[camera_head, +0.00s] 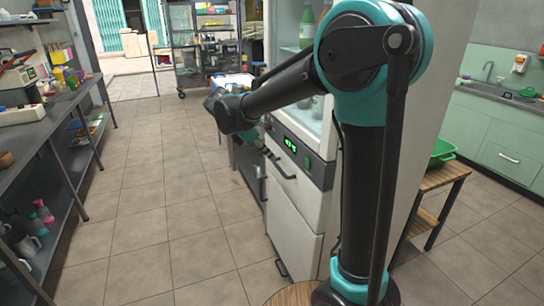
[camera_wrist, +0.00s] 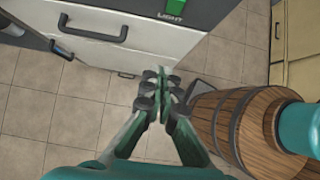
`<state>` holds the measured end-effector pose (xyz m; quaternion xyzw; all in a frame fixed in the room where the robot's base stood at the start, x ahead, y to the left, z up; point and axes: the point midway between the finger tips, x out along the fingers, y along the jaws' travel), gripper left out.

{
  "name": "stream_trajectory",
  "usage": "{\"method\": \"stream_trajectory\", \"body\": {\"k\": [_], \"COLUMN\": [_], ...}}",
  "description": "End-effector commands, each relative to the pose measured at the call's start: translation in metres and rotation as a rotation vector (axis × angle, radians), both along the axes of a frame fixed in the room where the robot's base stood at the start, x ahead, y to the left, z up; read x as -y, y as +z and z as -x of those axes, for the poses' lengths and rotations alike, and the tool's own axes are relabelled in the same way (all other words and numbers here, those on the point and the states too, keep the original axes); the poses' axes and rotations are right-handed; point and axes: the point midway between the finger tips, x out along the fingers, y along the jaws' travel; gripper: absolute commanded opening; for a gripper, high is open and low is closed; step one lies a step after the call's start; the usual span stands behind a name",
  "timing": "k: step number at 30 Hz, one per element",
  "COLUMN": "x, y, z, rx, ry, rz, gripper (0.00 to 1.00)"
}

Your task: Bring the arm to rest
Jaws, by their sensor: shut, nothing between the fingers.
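My gripper (camera_wrist: 160,90) shows in the wrist view with its fingertips together and nothing between them. It hangs over the tiled floor, in front of a white cabinet (camera_wrist: 135,45) with a drawer handle. In the head view my arm stands up in the foreground and its forearm reaches away to the left, bent at the elbow. The gripper's fingers are not clearly seen in the head view.
A white fridge-like cabinet (camera_head: 296,200) with a green display stands close behind my arm. A long shelf table (camera_head: 62,108) with several items runs along the left. A small wooden stand (camera_head: 440,178) holds a green basket (camera_head: 442,152) at right. The tiled aisle (camera_head: 160,215) is free.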

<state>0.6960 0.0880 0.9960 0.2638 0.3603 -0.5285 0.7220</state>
Motion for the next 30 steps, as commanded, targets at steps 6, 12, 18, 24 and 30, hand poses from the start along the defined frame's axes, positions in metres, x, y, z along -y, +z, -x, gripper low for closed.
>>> {"method": "stream_trajectory", "body": {"k": [6, 12, 18, 24, 30], "x": [0.003, 0.045, 0.100, 0.125, 0.130], "y": [-0.001, -0.030, -0.086, -0.135, -0.161], "z": [0.001, 0.029, 0.095, 0.161, 0.199], "rx": [0.005, 0.125, 0.358, 0.559, 0.666], "ry": [-0.010, -0.231, -0.724, -1.255, -1.609], "rz": [-0.007, -0.158, -0.459, -0.736, -0.904], "gripper": [0.00, 0.00, 0.00, 0.00, 0.00]}}
